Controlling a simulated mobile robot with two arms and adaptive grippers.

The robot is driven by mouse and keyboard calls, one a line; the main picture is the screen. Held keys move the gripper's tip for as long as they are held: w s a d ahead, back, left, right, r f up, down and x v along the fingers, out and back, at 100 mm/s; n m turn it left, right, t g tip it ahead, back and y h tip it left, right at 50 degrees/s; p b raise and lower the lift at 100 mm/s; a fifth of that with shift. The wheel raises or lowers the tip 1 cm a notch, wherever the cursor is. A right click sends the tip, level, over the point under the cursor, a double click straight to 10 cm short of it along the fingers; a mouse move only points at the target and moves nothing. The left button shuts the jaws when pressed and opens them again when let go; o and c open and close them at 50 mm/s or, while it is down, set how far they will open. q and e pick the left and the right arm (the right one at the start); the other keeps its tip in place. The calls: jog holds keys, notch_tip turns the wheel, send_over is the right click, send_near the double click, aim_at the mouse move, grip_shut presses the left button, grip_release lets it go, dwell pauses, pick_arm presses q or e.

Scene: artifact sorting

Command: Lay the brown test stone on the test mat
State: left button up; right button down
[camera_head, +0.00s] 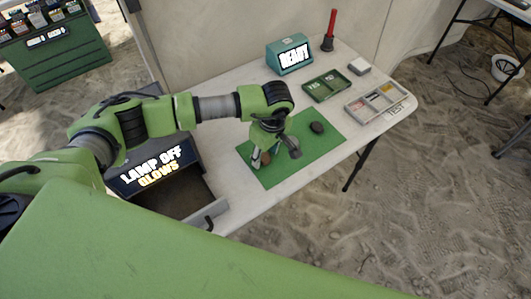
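The green test mat (300,165) lies flat on the white table. A small brown stone (266,158) sits low by the left finger of my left gripper, over the left part of the mat; it appears to rest on the mat, partly hidden by the finger. My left gripper (275,156) points down over the mat, with its fingers apart and the stone nearer the left one. A dark round stone (317,127) lies on the mat to the right of the gripper. My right gripper is not in view.
A dark box (150,172) reading "LAMP OFF GLOWS" stands left of the mat, with an open front. Behind are a teal "READY" box (289,56), a green tray (326,86), a grey compartment tray (375,102), a white block (359,66) and a red-handled tool (330,30).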

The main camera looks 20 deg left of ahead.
aim_at(269, 160)
pick_arm(q)
jog(key=shift+r, duration=0.1)
jog(key=shift+r, duration=0.25)
notch_tip(269, 160, up, 12)
jog(key=d+b, duration=0.1)
jog(key=b, duration=0.1)
jog(key=shift+s+d+f, duration=0.15)
jog(key=shift+s+f, duration=0.05)
jog(key=shift+s, duration=0.1)
